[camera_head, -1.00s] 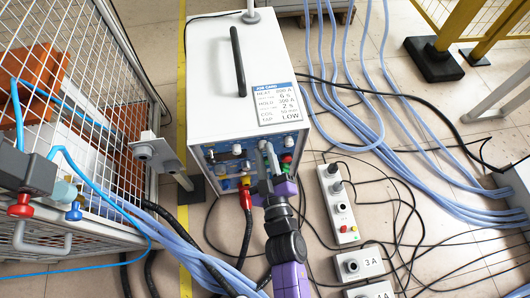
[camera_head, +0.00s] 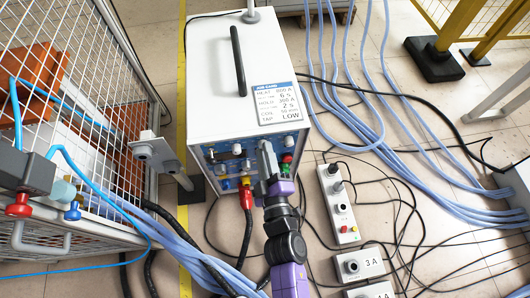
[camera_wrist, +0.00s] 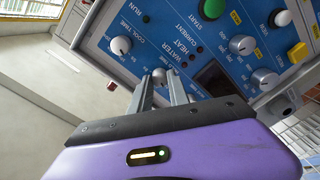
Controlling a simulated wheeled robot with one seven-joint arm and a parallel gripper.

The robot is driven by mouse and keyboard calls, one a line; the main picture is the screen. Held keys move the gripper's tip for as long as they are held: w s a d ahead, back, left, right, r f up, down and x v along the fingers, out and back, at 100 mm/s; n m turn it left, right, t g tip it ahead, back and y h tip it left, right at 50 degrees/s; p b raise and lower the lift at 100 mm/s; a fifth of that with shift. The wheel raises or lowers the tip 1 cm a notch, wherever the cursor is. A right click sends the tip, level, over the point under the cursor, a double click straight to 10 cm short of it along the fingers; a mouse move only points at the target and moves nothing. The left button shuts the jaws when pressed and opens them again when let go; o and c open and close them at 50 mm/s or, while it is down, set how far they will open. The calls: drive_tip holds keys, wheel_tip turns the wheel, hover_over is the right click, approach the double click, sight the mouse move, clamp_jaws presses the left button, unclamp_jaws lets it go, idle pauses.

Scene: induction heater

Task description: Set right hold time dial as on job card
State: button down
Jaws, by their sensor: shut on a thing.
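The white heater cabinet (camera_head: 208,75) carries a blue control panel (camera_wrist: 140,18) on its front. The job card (camera_head: 279,103) lies on its top; its hold line appears to read 300 A and 2 s, in small print. My gripper (camera_head: 265,150) reaches the panel's right part. In the wrist view, my gripper (camera_wrist: 161,84) has its fingers closed around a small grey dial (camera_wrist: 159,75). The fingers partly hide this dial, its scale and its label, so its setting cannot be read. The cool time dial (camera_wrist: 121,46) sits to its left.
Close by on the panel are another grey dial (camera_wrist: 242,45), a green start button (camera_wrist: 213,9) and a dark display (camera_wrist: 212,78). A red connector (camera_head: 246,198) and cables hang below.

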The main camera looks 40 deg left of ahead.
drive_tip(key=c, duration=1.3)
unclamp_jaws()
drive_tip(key=shift+o, duration=0.2)
drive_tip(key=p+v, duration=0.2)
drive_tip(key=v, duration=0.6)
drive_tip(key=shift+p, duration=0.3)
drive_tip(key=shift+f, duration=0.1)
